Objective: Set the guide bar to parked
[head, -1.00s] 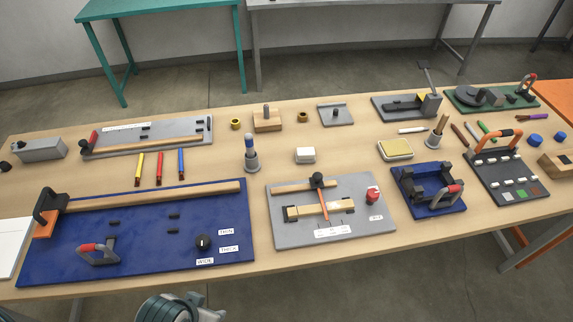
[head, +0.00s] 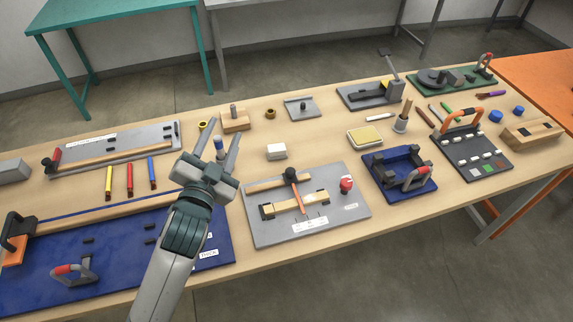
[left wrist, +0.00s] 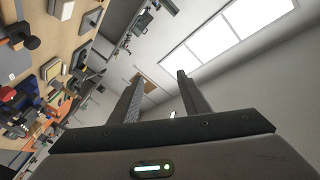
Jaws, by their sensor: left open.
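No readable label names the guide bar, so I cannot tell which bar it is. A long wooden bar (head: 102,211) lies along the blue board (head: 205,255) at the left front, with a black-and-orange end block (head: 14,240). Another wooden bar (head: 120,153) lies on the back left grey board. The middle grey board (head: 262,226) bears an orange lever (head: 298,196) under a black knob, crossing a wooden strip. My left gripper (head: 223,142) is open and empty, raised above the bench between these boards; its parted fingers show in the left wrist view (left wrist: 158,88). My arm hides part of the blue board.
A blue clamp fixture (head: 400,174) and a dark board with an orange handle (head: 471,150) stand to the right. Red, yellow and blue sticks (head: 130,180) lie behind the blue board. A white block (head: 277,152) sits mid-bench. Some bare wood lies around it.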

